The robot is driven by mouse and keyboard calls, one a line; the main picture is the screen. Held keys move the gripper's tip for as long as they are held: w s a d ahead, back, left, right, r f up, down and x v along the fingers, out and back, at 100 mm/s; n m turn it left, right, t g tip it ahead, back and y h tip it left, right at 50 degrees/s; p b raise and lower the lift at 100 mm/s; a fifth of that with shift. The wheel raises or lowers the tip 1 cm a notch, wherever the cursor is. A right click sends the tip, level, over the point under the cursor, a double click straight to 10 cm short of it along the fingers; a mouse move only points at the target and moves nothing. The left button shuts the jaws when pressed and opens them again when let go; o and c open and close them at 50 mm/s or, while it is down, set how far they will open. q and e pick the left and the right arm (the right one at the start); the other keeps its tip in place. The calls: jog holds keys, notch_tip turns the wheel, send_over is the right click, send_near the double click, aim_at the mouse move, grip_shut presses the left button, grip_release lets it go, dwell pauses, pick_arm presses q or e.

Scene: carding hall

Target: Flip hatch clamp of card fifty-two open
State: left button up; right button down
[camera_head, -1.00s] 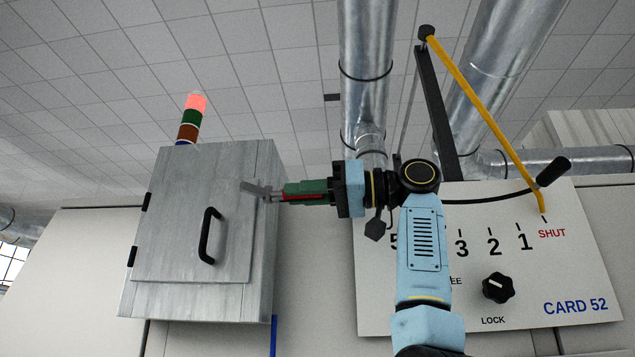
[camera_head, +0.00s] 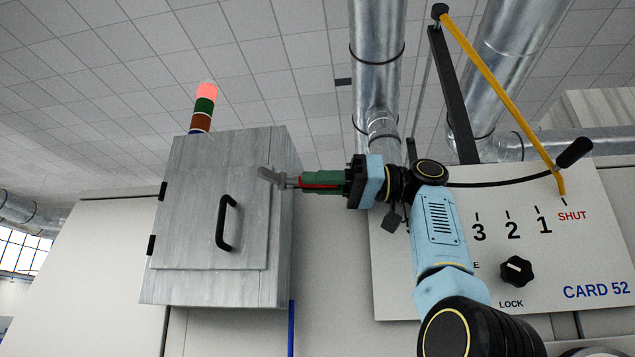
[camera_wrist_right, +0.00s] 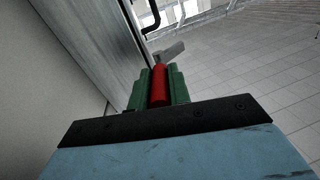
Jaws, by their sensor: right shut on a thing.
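The hatch (camera_head: 212,215) is the front panel of a grey metal box, with a black handle and hinges on its left; it looks closed. The clamp's grey metal piece (camera_head: 270,176) lies at the right edge of this panel, and it also shows in the wrist view (camera_wrist_right: 170,51). Its red grip (camera_wrist_right: 159,86) lies between the green fingers of my right gripper (camera_head: 318,183), which is shut on it from the right. The fingers hide part of the grip. I cannot tell whether the clamp is latched. My left gripper is out of view.
A white panel (camera_head: 595,255) marked CARD 52 stands right of the box, with a black knob (camera_head: 516,271) and a yellow lever (camera_head: 500,92). My right arm crosses in front of it. Ducts (camera_head: 377,75) rise behind. A signal lamp (camera_head: 203,110) tops the box.

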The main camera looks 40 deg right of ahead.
jog(key=c, duration=1.3)
grip_release()
jog(key=shift+s+a+m+t+h, duration=0.1)
jog(key=shift+m+t+h, duration=0.2)
jog(key=shift+t, duration=0.1)
